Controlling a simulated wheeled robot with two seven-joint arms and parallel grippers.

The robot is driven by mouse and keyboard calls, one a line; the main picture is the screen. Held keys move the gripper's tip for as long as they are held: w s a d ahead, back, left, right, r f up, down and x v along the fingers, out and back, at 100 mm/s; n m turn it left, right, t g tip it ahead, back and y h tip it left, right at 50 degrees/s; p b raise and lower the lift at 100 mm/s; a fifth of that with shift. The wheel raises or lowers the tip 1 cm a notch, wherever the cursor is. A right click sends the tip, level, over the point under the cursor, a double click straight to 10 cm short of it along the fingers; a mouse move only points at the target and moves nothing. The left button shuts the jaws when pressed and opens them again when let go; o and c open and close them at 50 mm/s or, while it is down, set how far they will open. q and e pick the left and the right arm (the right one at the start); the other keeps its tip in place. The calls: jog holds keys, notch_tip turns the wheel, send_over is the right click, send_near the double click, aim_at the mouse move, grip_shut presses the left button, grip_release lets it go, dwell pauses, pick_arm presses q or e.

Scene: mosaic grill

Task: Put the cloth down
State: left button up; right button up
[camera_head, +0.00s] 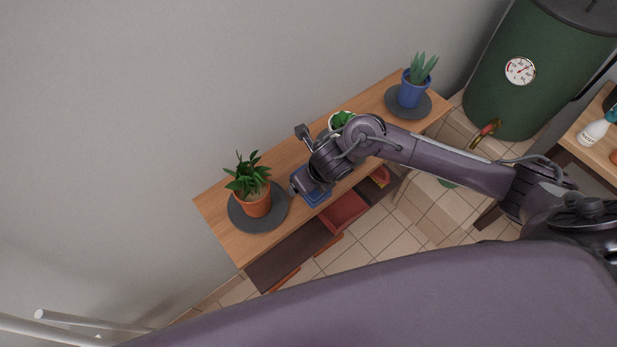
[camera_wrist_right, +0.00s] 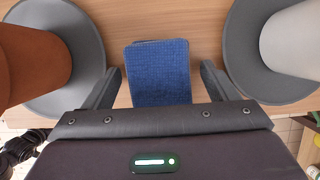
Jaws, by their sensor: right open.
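The blue cloth (camera_wrist_right: 158,72) is a folded rectangle lying flat on the wooden shelf top, centred in the right wrist view. In the head view a blue piece of it (camera_head: 317,198) shows beside my right gripper, near the shelf's front edge. My right gripper (camera_wrist_right: 161,70) is open, with one finger on each side of the cloth and a gap at both sides. In the head view my right gripper (camera_head: 303,184) is low over the shelf and its wrist hides part of the cloth. My left gripper is not in view.
A plant in a terracotta pot (camera_head: 256,204) stands on a dark round mat (camera_head: 240,216) left of the gripper. A small potted plant (camera_head: 342,119) is partly hidden behind my wrist. A blue-potted plant (camera_head: 413,93) stands at the shelf's far end, near a green tank (camera_head: 540,75).

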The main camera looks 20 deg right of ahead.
jog(key=shift+r, duration=0.1)
jog(key=p+v, duration=0.1)
jog(key=v, duration=1)
jog(key=shift+s+r, duration=0.2)
jog(key=shift+r, duration=0.15)
